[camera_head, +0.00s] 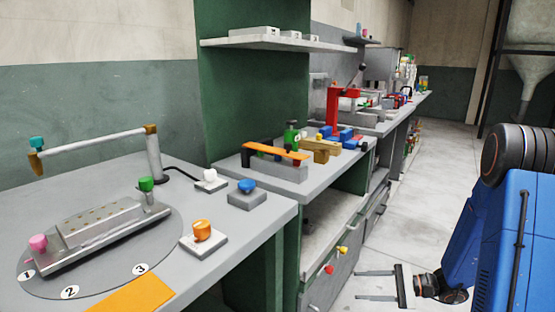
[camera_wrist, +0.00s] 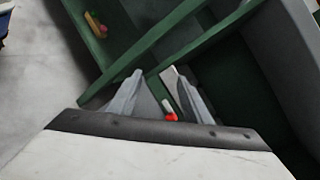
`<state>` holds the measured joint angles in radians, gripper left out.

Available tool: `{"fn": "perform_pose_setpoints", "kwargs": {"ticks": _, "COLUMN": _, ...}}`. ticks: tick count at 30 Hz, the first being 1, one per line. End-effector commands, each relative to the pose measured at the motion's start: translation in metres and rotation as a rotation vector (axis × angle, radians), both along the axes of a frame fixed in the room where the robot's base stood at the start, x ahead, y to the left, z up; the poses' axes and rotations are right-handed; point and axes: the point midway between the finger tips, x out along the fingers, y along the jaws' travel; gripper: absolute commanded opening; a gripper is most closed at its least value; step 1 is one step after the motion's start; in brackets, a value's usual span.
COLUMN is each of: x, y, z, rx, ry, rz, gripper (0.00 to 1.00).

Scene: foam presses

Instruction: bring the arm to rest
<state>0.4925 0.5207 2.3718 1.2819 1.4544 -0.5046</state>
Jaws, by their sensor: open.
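My gripper (camera_head: 362,285) is low at the right of the head view, its two fingers apart and pointing left. It is beside the front of the workbench, over the floor, with nothing between the fingers. In the wrist view my gripper (camera_wrist: 153,75) also shows its two grey fingers spread, with green bench framing beyond them. A small red item (camera_wrist: 171,117) shows past the fingers. My blue arm is folded at the right edge of the head view, and its upper links run out of the picture.
Red (camera_head: 328,269) and yellow (camera_head: 342,251) knobs stick out from the bench front, left of my gripper. The near grey table (camera_head: 100,200) holds a round plate with a metal press. Orange-topped and blue-topped buttons stand nearby. The concrete floor (camera_head: 430,150) is clear along the aisle.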

Motion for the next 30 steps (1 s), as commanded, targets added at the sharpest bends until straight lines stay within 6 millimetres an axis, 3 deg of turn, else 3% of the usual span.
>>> {"fn": "perform_pose_setpoints", "kwargs": {"ticks": 3, "x": -0.02, "y": 0.017, "z": 0.022, "rx": -0.073, "ry": -0.023, "rz": 0.088, "gripper": 0.45}}
{"fn": "perform_pose_setpoints", "kwargs": {"ticks": 15, "x": -0.09, "y": 0.052, "z": 0.069, "rx": -0.343, "ry": -0.098, "rz": 0.342, "gripper": 0.45}}
{"fn": "perform_pose_setpoints", "kwargs": {"ticks": 30, "x": -0.17, "y": 0.057, "z": 0.108, "rx": -0.735, "ry": -0.242, "rz": 0.559, "gripper": 0.45}}
